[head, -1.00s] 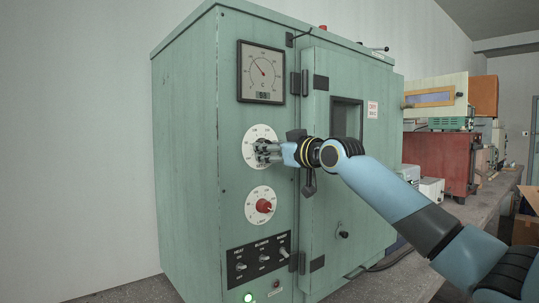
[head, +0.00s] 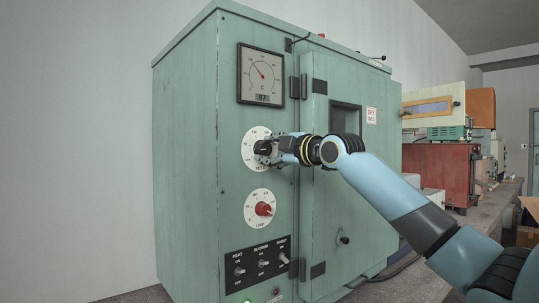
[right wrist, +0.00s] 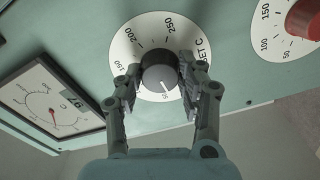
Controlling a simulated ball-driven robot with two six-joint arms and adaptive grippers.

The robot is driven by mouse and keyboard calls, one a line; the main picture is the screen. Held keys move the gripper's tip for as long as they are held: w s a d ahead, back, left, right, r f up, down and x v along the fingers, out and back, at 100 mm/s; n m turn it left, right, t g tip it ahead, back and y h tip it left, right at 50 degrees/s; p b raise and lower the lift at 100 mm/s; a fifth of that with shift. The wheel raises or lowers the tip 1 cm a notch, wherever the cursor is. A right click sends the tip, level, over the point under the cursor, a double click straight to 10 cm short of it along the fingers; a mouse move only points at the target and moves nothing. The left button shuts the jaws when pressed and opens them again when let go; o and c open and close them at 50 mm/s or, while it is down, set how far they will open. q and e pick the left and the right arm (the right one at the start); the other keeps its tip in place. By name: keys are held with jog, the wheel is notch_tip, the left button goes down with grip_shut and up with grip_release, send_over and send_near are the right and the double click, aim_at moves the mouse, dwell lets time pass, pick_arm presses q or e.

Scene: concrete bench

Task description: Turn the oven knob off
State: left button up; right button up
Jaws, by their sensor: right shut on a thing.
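The oven knob (right wrist: 158,72) is black with a grey face and a white pointer line, on a white dial (right wrist: 126,46) marked 150, 200 and 250 in the right wrist view. Its pointer line points away from these numbers, towards the wrist side of that picture. My right gripper (head: 267,148) is shut on the knob, one finger on each side. In the head view its fingers cover part of the knob and dial. The dial's lower marks are partly hidden. My left gripper is not in view.
The green oven (head: 186,170) carries a temperature gauge (head: 261,74) above the knob, a red limit knob (head: 263,209) below it, and a black panel of switches (head: 258,262) lower down. The oven door (head: 345,200) is closed beside my right arm. A red cabinet (head: 438,172) stands behind.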

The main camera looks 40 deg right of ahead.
jog(key=n+b, duration=0.1)
jog(key=n, duration=0.5)
dwell(0.7)
jog(key=o, duration=1.2)
jog(key=shift+c, duration=0.2)
jog(key=s, duration=0.7)
jog(key=shift+s+d, duration=0.25)
